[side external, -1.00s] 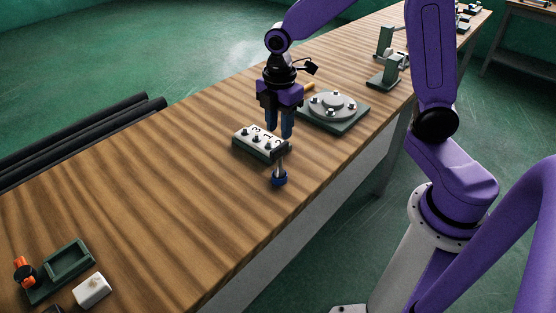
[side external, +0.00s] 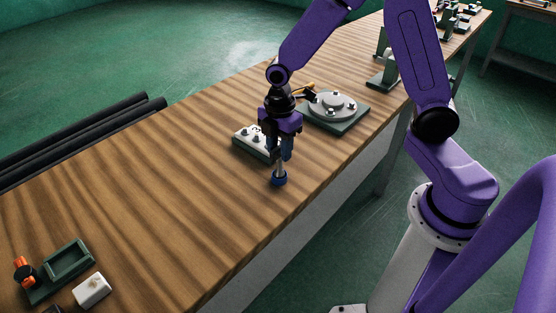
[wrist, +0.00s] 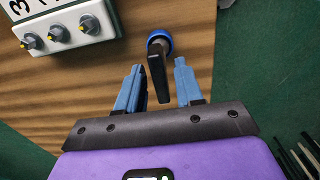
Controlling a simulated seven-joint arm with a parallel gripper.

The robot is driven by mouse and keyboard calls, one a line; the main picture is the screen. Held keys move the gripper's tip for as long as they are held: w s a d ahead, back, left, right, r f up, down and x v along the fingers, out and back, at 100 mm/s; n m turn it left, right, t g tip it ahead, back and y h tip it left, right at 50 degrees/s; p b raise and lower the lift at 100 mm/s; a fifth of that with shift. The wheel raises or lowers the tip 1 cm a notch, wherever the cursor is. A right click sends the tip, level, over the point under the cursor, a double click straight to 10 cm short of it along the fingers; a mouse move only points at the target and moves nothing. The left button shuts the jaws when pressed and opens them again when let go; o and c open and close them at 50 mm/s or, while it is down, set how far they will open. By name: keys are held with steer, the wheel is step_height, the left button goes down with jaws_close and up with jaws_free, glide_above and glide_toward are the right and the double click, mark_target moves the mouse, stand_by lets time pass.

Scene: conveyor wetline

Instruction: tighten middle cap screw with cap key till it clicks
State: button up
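An upright tool with a dark flat grip (wrist: 157,72), which looks like the cap key, stands in a round blue base (side external: 279,180) near the table's front edge. My gripper (side external: 279,156) is above it, pointing down. In the wrist view the open fingers of my gripper (wrist: 158,68) lie on either side of the grip, with gaps and no clear contact. A white-topped block (side external: 248,138) with numbers and three dark, yellow-tipped knobs in a row is just behind and left of my gripper. The middle knob (wrist: 59,33) shows clearly in the wrist view; my gripper partly hides the block in the side view.
A round grey plate with studs (side external: 333,105) on a green base is behind and right of my gripper. A green tray (side external: 68,260) and a white block (side external: 92,291) are at the near left. The wooden table (side external: 165,195) between is clear.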

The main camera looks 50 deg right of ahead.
jaws_close()
steer(key=shift+r, duration=3.05)
steer(key=w+d+r+m, duration=0.2)
steer(key=d+r+m, duration=0.15)
steer(key=m, duration=0.75)
steer(key=w+d+r+m, duration=0.2)
steer(key=w+r+m, duration=0.15)
steer(key=m, duration=0.65)
steer(key=w+f+n, duration=0.2)
steer(key=w, duration=0.6)
